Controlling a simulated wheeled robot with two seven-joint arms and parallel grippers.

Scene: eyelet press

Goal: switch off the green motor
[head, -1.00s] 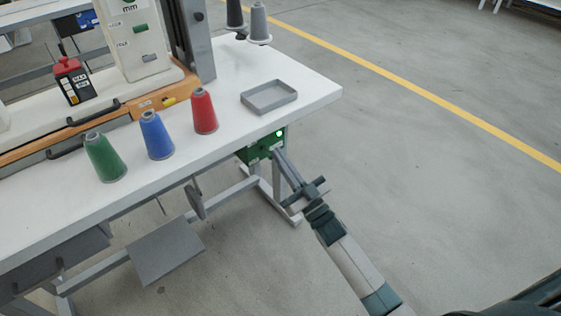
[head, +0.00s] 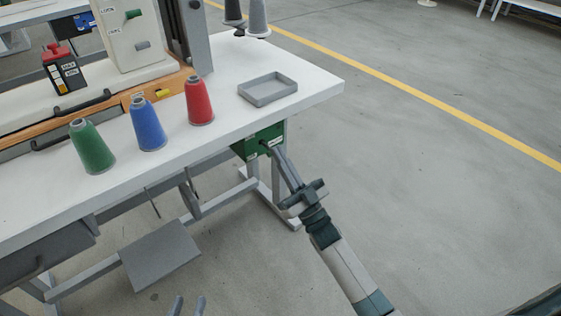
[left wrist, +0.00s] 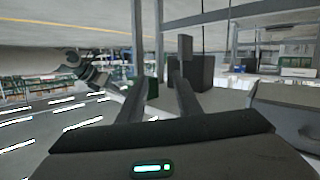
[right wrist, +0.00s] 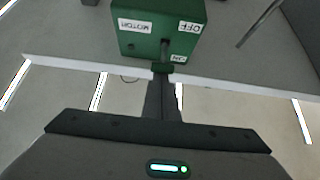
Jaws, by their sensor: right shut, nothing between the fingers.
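The green motor box (head: 262,140) hangs under the table's right end. In the right wrist view the green box (right wrist: 150,20) shows upside-down MOTOR and OFF labels and a small ON label. A dark lever or slot (right wrist: 165,47) lies beside the OFF and ON labels; its exact position is hard to tell. No lit lamp shows on the box. My right gripper (head: 270,150) is shut and empty, its tips at the box face, close to the switch; contact is unclear. My left gripper (head: 188,304) is open and empty, low at the front, also in the left wrist view (left wrist: 160,88).
The white tabletop (head: 225,125) holds green (head: 92,147), blue (head: 148,125) and red (head: 199,101) thread cones and a grey tray (head: 268,88). A grey pedal plate (head: 160,258) and frame bars sit below. The floor at right is clear.

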